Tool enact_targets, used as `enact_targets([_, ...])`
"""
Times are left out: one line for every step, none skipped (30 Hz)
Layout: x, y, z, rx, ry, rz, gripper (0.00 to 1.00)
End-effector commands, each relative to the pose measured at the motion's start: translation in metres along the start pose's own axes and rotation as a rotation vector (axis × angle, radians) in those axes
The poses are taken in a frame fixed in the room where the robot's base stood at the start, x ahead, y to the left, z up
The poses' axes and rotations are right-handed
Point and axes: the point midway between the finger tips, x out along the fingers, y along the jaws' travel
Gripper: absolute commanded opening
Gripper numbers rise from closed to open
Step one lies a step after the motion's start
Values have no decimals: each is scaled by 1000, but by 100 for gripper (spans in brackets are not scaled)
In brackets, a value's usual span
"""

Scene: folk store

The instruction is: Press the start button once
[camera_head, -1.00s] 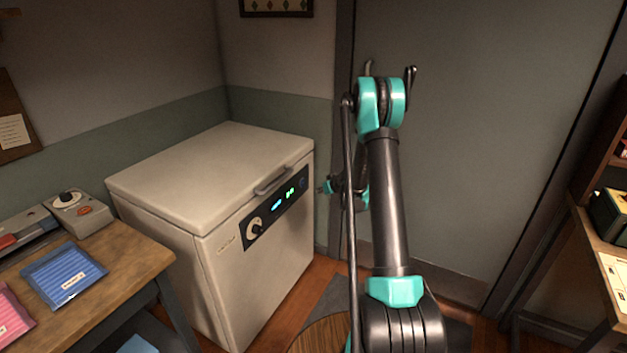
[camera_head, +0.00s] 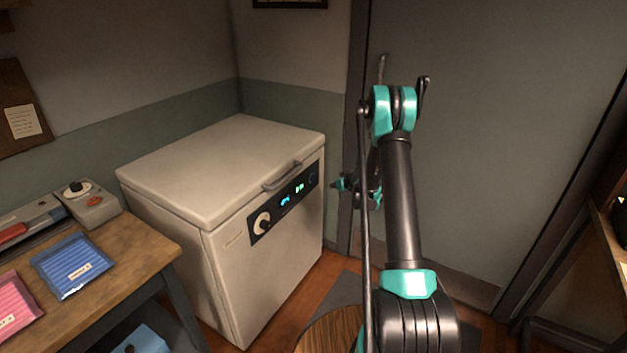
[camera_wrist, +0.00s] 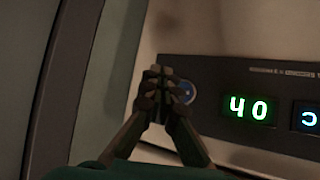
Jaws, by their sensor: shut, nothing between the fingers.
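A white chest freezer (camera_head: 225,175) stands in the corner, with a dark control panel (camera_head: 285,207) on its front. The panel has a white knob (camera_head: 262,223), lit blue and green displays and a round, blue-ringed button (camera_head: 312,180) at its right end. In the wrist view this button (camera_wrist: 186,92) is just right of my fingertips, partly covered by them, beside a green display (camera_wrist: 250,108). My gripper (camera_wrist: 160,75) is shut and empty, its tips pointing towards the panel. In the head view my gripper (camera_head: 339,184) is just right of the freezer. Contact cannot be told.
A wooden table (camera_head: 130,255) at the left holds a blue packet (camera_head: 72,262), a pink packet (camera_head: 14,302) and a grey box (camera_head: 90,204) with a black knob and orange button. A grey door (camera_head: 490,130) is behind my arm. Shelving stands at the right edge.

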Motion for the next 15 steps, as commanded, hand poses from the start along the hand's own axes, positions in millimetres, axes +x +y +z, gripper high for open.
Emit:
enact_targets([5, -4, -4, -1, 0, -1, 0])
enact_targets([8, -6, -6, -2, 0, -2, 0])
enact_targets([12, -9, -8, -2, 0, -2, 0])
enact_targets([15, -12, -11, -1, 0, -3, 0])
enact_targets([18, -14, -13, -1, 0, -3, 0])
enact_targets([21, -16, -15, -2, -1, -2, 0])
enact_targets([24, -18, -17, -2, -1, -2, 0])
enact_targets([27, -20, -19, -1, 0, -2, 0])
enact_targets([30, -23, -22, -1, 0, -2, 0])
enact_targets([33, -24, -24, -1, 0, -2, 0])
enact_targets([35, -26, -25, -1, 0, -2, 0])
enact_targets([38, -27, -27, -1, 0, -1, 0])
enact_targets([39, -29, -28, -1, 0, -1, 0])
enact_targets([41, -30, -30, 0, 0, -1, 0])
enact_targets([43, -32, -31, 0, -1, -1, 0])
